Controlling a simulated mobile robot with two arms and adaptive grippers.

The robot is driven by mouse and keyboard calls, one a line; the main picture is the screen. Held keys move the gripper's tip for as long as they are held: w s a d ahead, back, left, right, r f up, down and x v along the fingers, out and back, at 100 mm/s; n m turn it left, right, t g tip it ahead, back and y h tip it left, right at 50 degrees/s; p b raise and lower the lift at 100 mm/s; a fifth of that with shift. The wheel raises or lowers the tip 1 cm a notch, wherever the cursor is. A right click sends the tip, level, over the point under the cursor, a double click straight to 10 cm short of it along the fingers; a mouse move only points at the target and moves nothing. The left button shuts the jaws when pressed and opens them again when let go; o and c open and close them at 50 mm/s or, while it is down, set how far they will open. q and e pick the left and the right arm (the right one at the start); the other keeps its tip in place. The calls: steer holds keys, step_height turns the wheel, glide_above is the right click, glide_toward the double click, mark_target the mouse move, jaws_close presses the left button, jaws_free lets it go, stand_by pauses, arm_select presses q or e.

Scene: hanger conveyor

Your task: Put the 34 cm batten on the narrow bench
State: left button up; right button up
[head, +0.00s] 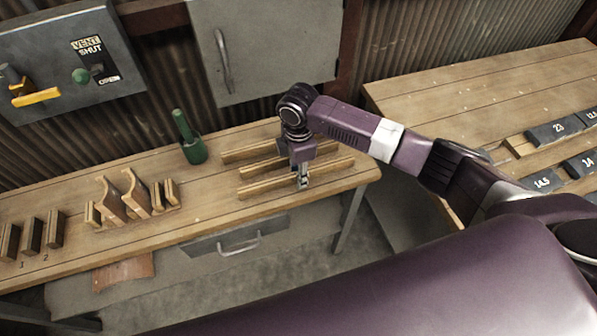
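Three long wooden strips lie side by side on the right part of the bench along the wall: a back strip (243,154), a middle strip (258,170) and a front strip (262,189). I cannot tell whether one of them is the 34 cm batten; no length mark is readable on them. My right gripper (303,181) points down over the right part of the strips, its fingertips by the front strip. It hides part of them. Whether its fingers are open or shut on a strip cannot be made out. My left gripper is out of view.
On the wall bench (75,257) stand a green bottle (190,140), curved wooden holders (125,197) and several small blocks (32,236). A wider table (470,95) at right carries dark numbered plates (554,131). A gap separates bench and table. A grey cabinet (268,50) hangs behind.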

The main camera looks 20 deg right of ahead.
step_height(320, 180, up, 12)
steer(key=b, duration=0.1)
steer(key=shift+r, duration=0.15)
stand_by(0.4)
stand_by(0.3)
